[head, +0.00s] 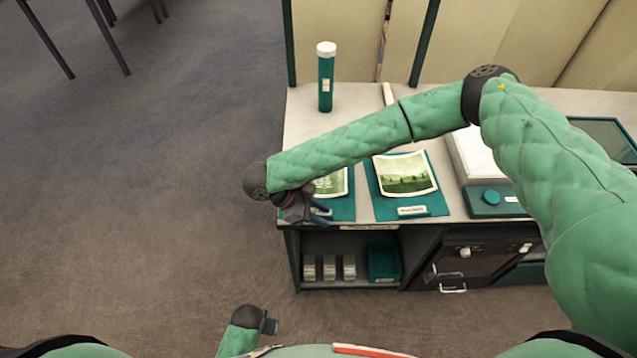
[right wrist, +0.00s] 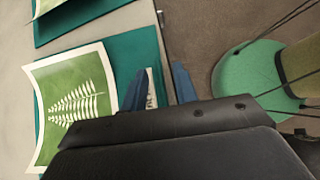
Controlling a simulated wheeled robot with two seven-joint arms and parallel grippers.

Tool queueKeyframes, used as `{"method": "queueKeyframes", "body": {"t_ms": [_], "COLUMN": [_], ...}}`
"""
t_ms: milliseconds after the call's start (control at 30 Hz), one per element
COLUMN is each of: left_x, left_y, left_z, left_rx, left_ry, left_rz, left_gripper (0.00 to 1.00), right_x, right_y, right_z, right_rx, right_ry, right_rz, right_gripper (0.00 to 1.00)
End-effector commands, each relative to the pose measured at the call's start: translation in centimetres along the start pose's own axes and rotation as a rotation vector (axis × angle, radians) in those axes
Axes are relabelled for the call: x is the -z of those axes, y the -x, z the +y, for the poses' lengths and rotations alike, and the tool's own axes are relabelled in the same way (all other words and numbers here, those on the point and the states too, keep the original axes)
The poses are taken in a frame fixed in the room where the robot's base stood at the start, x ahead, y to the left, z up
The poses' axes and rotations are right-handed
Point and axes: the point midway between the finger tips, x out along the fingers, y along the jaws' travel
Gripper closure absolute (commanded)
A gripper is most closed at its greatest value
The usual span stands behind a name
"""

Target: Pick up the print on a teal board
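Two prints on teal boards lie side by side on the counter. The left one is a green fern print (right wrist: 75,98) on a teal board (head: 343,208), partly hidden by my right arm in the head view. The other is a green landscape print (head: 405,174) on a teal board (head: 432,204) with a white label. My right gripper (head: 320,213) is at the front edge of the fern print's board. In the right wrist view its two blue fingers (right wrist: 159,84) are apart, with the board's label seen between them. My left gripper (head: 270,326) is low at the bottom, its fingers unclear.
A teal tube with a white cap (head: 326,78) stands at the counter's back left. A white stack (head: 472,153) and a teal box (head: 486,200) are right of the boards. Below is a shelf with grey boxes (head: 329,268) and a teal box (head: 383,262).

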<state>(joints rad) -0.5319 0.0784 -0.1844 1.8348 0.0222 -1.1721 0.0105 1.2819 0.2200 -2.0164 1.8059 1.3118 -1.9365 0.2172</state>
Motion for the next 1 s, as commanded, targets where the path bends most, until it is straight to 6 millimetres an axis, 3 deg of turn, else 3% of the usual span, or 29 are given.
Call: {"method": "queueKeyframes", "body": {"t_ms": [267, 433, 933, 1000], "left_x": [-0.1, -0.1, -0.1, 0.4], "left_y": [-0.3, -0.3, -0.3, 0.8], "left_z": [-0.1, 0.0, 0.0, 0.1], "left_rx": [0.0, 0.0, 0.0, -0.001], "left_ry": [0.0, 0.0, 0.0, -0.001], "left_rz": [-0.001, -0.001, -0.005, 0.0], "left_gripper": [1.0, 1.0, 1.0, 1.0], "right_x": [0.0, 0.0, -0.4, -0.8], "right_y": [-0.2, -0.2, 0.2, 0.6], "right_z": [0.0, 0.0, 0.0, 0.1], "right_rx": [0.0, 0.0, -0.001, -0.002], "right_ry": [0.0, 0.0, -0.001, -0.001], "right_rz": [0.0, 0.0, 0.0, 0.0], "right_gripper": [0.71, 1.0, 1.0, 1.0]}}
